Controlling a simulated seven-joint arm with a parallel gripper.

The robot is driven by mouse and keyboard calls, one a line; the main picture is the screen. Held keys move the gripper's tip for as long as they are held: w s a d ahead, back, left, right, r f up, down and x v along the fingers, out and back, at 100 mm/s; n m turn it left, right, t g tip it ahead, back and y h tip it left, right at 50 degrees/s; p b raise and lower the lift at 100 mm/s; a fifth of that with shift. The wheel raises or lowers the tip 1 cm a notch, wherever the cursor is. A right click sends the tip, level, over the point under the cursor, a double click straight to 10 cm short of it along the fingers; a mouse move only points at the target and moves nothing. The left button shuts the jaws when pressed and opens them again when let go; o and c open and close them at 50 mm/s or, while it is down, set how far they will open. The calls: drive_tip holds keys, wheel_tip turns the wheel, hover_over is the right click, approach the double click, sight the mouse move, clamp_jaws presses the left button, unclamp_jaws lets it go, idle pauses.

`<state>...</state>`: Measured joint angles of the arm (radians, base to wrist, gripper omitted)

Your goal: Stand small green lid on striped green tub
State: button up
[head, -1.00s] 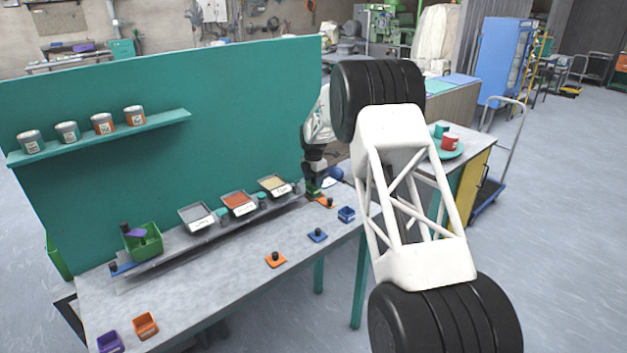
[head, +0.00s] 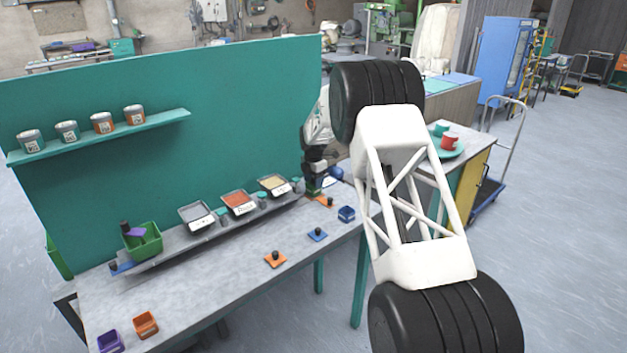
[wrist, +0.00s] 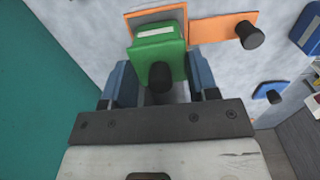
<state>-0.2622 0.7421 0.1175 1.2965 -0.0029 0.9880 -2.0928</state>
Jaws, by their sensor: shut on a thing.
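The small green lid (wrist: 145,68), with a black knob, is between the blue fingers of my gripper (wrist: 160,72) in the wrist view. My gripper is shut on it, and the knob points back toward the wrist. A green face with a white stripe (wrist: 155,32) shows just beyond the lid; I cannot tell whether this is the striped green tub or part of the same piece. In the head view my gripper (head: 313,184) is low at the far right end of the bench, and the green there is small and dark.
An orange lid (head: 325,201) and a blue tub (head: 346,214) stand close to my gripper. A blue lid (head: 317,235) and another orange lid (head: 275,260) lie nearer. A raised shelf with powder trays (head: 238,203) and a green wall (head: 160,90) stand behind.

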drive_tip(key=shift+f, duration=0.15)
drive_tip(key=o, duration=1.3)
drive_tip(key=shift+r, duration=3.5)
drive_tip(key=shift+r, duration=0.1)
